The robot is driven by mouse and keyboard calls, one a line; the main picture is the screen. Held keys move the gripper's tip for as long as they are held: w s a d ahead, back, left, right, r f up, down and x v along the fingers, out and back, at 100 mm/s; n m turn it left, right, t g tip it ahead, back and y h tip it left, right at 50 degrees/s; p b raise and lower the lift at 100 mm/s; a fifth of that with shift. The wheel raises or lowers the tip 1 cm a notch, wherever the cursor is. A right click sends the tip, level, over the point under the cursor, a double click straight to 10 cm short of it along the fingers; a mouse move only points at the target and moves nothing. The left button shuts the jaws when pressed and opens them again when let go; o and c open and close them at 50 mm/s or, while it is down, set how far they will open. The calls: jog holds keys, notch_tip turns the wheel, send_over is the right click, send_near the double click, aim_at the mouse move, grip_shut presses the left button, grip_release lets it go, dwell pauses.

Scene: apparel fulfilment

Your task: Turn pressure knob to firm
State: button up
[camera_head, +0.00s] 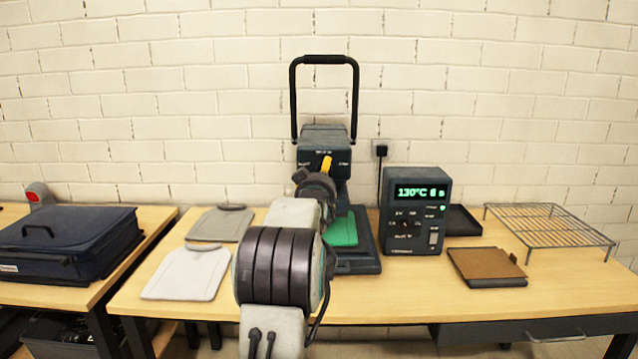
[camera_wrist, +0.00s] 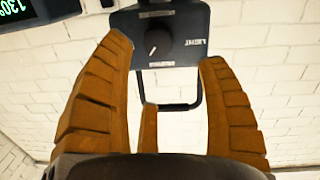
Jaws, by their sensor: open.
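The heat press (camera_head: 323,140) stands at the back of the table, with a black handle raised above it. In the wrist view its dark front panel (camera_wrist: 190,47) appears upside down, with a round black knob (camera_wrist: 157,40). The knob's white pointer line slants toward the picture's lower left. The word LIGHT reads upside down at the knob's right; smaller lettering below it is unclear. My gripper (camera_wrist: 165,54) is open, its orange-brown fingers spread either side of the knob, apart from it.
A control box (camera_head: 414,212) reading 130°C stands right of the press, near a brown pad (camera_head: 486,267) and a wire rack (camera_head: 549,235). A green piece (camera_head: 343,232) lies on the press base. Pale garment-shaped boards (camera_head: 187,274) lie left. A dark case (camera_head: 65,245) sits on the left table.

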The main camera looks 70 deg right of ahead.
jog(key=shift+v, duration=1.45)
